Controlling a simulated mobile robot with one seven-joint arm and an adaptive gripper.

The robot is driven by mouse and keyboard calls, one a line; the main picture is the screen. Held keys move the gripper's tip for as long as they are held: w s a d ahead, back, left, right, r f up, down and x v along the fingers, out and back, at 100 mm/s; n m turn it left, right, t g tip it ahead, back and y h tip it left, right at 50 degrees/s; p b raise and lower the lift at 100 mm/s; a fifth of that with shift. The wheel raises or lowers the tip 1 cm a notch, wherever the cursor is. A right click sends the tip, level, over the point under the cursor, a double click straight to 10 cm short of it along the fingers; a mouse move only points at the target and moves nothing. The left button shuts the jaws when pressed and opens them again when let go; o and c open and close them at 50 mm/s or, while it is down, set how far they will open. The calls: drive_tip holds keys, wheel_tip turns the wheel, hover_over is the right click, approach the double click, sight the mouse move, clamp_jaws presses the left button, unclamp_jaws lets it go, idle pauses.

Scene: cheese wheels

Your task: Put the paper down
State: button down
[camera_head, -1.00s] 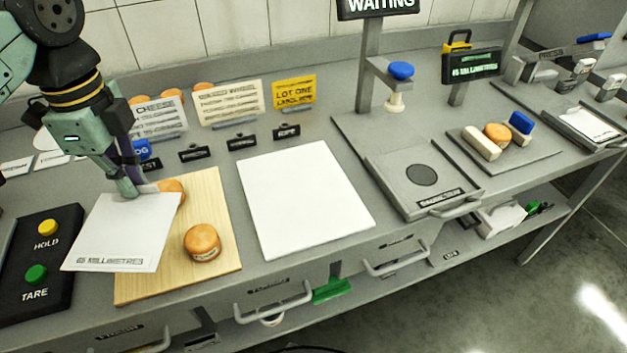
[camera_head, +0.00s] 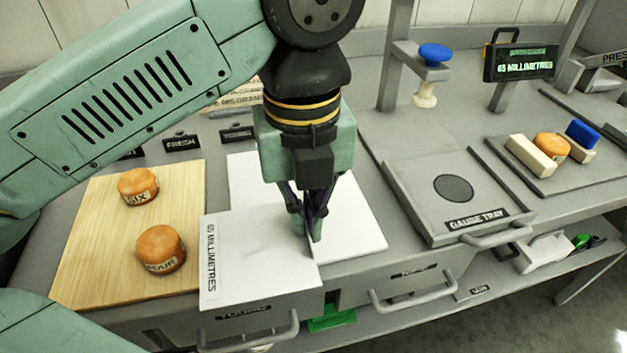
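The paper (camera_head: 255,265) is a white sheet printed "65 MILLIMETRES" along its left side. My gripper (camera_head: 312,228) is shut on the paper's right edge. The paper overlaps the lower left part of a larger blank white sheet or board (camera_head: 352,225) on the counter, and its left part reaches past that board toward the counter's front. I cannot tell whether the paper touches the surface or hangs just above it. My arm hides much of the board's back part.
A wooden board (camera_head: 88,255) on the left carries two orange cheese wheels, "SIX" (camera_head: 138,187) and "FOUR" (camera_head: 161,249). The gauge tray (camera_head: 420,205) lies to the right. A press plate (camera_head: 545,185) holds another wheel between blocks. A display (camera_head: 521,63) reads "65 MILLIMETRES".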

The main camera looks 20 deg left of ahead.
drive_tip(key=w+p, duration=0.1)
drive_tip(key=w, duration=0.3)
drive_tip(key=w+p, duration=0.1)
drive_tip(key=w, duration=0.4)
drive_tip(key=w+f+p, duration=0.1)
drive_tip(key=w+p, duration=0.1)
drive_tip(key=w, duration=0.3)
drive_tip(key=shift+a, duration=0.4)
drive_tip(key=shift+w+f, duration=0.15)
drive_tip(key=shift+w, duration=0.05)
drive_tip(key=shift+f, duration=0.25)
wheel_tip(320, 180, down, 3)
drive_tip(key=shift+r+p, duration=0.1)
drive_tip(key=shift+p, duration=0.6)
drive_tip(key=shift+f, duration=0.2)
drive_tip(key=shift+f+b, duration=0.1)
drive_tip(key=shift+b, duration=0.25)
drive_tip(key=c, duration=1.8)
unclamp_jaws()
